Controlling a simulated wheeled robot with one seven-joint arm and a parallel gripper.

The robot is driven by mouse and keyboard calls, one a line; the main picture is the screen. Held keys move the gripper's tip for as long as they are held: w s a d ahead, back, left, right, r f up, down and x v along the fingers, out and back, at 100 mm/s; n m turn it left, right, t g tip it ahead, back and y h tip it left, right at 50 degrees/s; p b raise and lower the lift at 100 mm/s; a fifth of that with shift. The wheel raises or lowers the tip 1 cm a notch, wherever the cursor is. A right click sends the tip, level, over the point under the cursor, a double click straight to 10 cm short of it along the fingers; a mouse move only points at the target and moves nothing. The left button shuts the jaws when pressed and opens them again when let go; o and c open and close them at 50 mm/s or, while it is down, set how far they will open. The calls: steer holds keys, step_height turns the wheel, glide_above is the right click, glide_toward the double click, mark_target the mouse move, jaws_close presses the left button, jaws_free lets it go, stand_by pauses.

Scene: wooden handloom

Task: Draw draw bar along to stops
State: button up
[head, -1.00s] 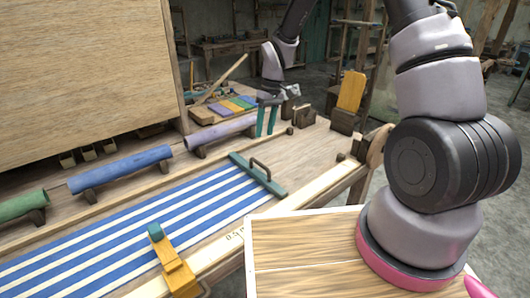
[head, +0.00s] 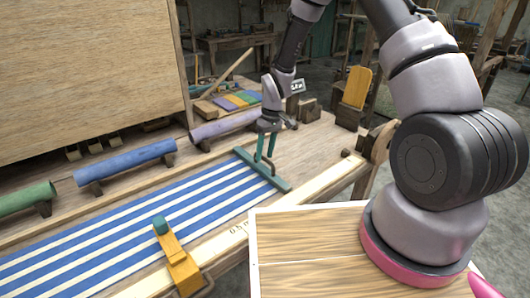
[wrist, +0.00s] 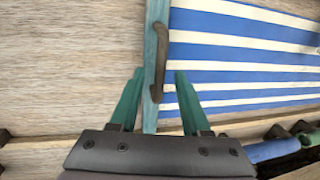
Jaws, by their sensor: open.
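The draw bar (head: 282,183) is a teal bar across the end of the blue-and-white striped cloth (head: 130,222), with a dark arched handle on it. The handle (wrist: 161,65) shows clearly in the wrist view, along the bar (wrist: 151,40). My gripper (head: 264,156) points down over the bar and is open. In the wrist view its green fingers (wrist: 159,74) stand apart, one on either side of the bar and handle. In the head view the fingers partly hide the handle; I cannot tell whether they touch it.
A yellow clamp-like piece (head: 176,258) stands on the pale front rail (head: 325,180) at the cloth's near edge. Blue (head: 125,166), green and lilac rollers lie behind the cloth. Wooden blocks (head: 308,110) stand beyond the bar. Bare wood lies right of the bar.

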steer(key=shift+c, duration=0.4)
jaws_close()
stand_by(0.9)
